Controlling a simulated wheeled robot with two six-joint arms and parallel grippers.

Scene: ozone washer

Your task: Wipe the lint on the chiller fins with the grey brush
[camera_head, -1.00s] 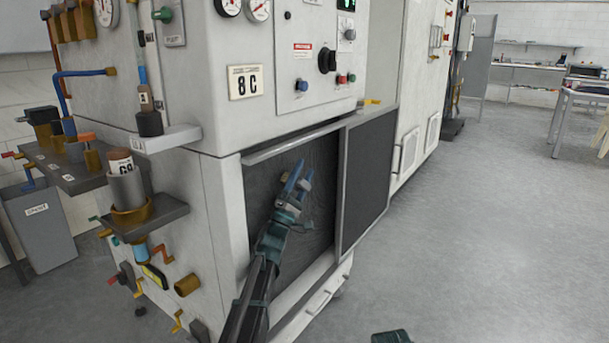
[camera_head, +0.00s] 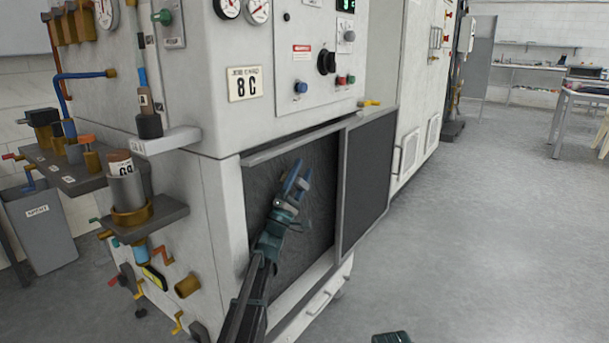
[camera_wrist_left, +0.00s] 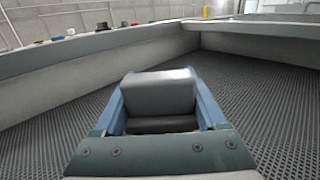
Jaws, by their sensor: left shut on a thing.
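The chiller fins (camera_head: 316,222) are a dark, finely ridged panel set in the low opening of the white machine. They also fill the lower background of the left wrist view (camera_wrist_left: 257,85). My left gripper (camera_head: 297,180) is in front of the panel's upper middle. Its blue fingers are shut on the grey brush (camera_wrist_left: 160,92), a blocky grey piece. The brush (camera_head: 303,183) is small in the head view. It is close to the fins, but I cannot tell whether it touches them. I cannot make out any lint clearly.
A framed dark mesh panel (camera_head: 367,180) stands at the right edge of the opening. A pale ledge (camera_head: 292,145) runs along its top. Gauges, a cup holder (camera_head: 130,215) and pipe fittings stick out at the left. The floor (camera_head: 470,240) to the right is clear.

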